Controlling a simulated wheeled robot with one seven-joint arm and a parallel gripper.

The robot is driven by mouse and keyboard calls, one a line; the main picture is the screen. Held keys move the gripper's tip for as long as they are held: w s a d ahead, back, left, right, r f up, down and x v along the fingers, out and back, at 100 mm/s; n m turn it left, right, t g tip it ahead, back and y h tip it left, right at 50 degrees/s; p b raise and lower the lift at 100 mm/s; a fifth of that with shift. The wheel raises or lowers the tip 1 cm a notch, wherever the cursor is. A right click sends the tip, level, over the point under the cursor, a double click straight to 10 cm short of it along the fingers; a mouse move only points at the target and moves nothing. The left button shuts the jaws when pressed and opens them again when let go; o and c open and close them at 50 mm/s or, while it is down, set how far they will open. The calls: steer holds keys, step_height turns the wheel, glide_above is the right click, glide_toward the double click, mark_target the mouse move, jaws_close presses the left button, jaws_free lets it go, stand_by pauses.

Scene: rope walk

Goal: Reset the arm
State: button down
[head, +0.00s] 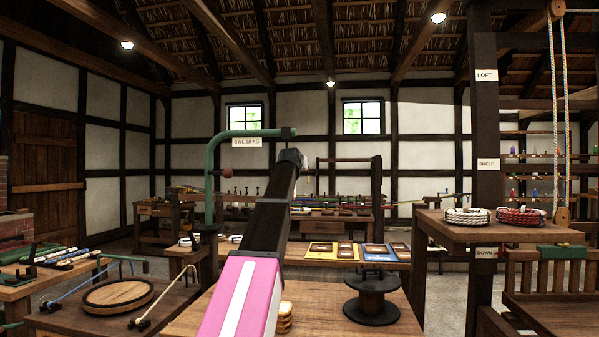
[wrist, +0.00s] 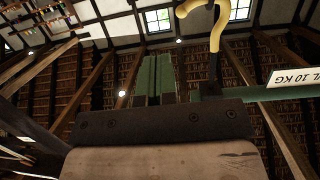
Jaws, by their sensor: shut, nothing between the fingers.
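My arm reaches up and forward through the middle of the head view, its pink and white link lowest and a dark link above. Its far end is near the tip of a green crane arm (head: 240,134); whether they touch cannot be told. My gripper (wrist: 155,60) shows in the wrist view as two green fingers side by side, shut and empty, with the roof behind. In the head view the fingers cannot be made out behind the arm's end.
A yellow hook (wrist: 216,25) and a load sign (wrist: 294,77) are close to the fingers in the wrist view. Below my arm is a wooden table (head: 335,300) with a dark spool (head: 371,297). Rope coils (head: 468,216) lie on a shelf at right.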

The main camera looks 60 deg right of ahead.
steer(key=v, duration=0.3)
steer(key=shift+s+a, duration=0.2)
steer(key=shift+s, duration=0.3)
